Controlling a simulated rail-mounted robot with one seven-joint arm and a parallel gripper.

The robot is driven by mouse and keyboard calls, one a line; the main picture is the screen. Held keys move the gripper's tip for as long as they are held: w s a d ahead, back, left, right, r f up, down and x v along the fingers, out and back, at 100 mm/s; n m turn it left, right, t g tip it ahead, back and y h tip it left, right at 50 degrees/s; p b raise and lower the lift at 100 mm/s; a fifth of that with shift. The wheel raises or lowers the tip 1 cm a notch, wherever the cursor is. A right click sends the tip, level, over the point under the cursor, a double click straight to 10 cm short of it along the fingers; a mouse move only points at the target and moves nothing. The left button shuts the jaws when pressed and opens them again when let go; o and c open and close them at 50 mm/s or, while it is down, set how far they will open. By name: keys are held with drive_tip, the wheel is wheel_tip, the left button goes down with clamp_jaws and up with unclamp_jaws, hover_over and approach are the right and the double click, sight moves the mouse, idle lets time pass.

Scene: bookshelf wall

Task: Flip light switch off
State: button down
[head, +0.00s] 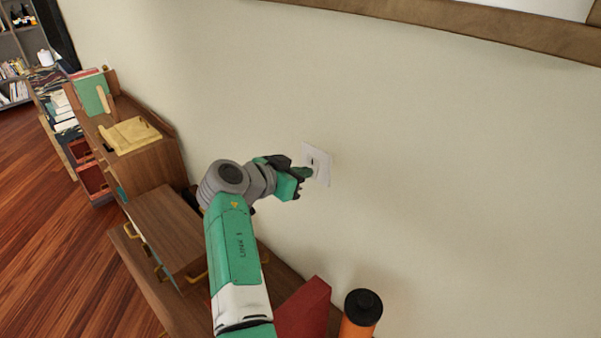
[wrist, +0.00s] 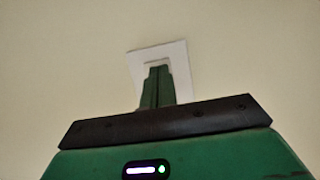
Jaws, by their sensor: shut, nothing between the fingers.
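The light switch (head: 318,163) is a white square plate on the beige wall, right of my gripper in the head view. In the wrist view the switch plate (wrist: 176,52) sits just beyond the fingertips. The green fingers (wrist: 157,72) are together with nothing between them, and they cover the middle and lower part of the plate. Whether the fingertips touch the switch lever, and which way the lever is tilted, I cannot tell.
A wooden cabinet (head: 168,228) stands along the wall below and left of my arm. A red object (head: 303,312) and an orange cylinder with a black top (head: 360,315) stand below the switch. A wooden frame (head: 470,22) hangs above. The wall right of the switch is clear.

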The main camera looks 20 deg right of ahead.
drive_tip(key=shift+w+d+f+h+b, duration=0.15)
drive_tip(key=shift+h+b, duration=0.15)
drive_tip(key=shift+b, duration=0.85)
drive_tip(key=shift+r, duration=0.85)
drive_tip(key=shift+r, duration=0.1)
drive_tip(key=p+v, duration=0.1)
drive_tip(key=v, duration=1.3)
drive_tip(key=shift+d+r, duration=0.15)
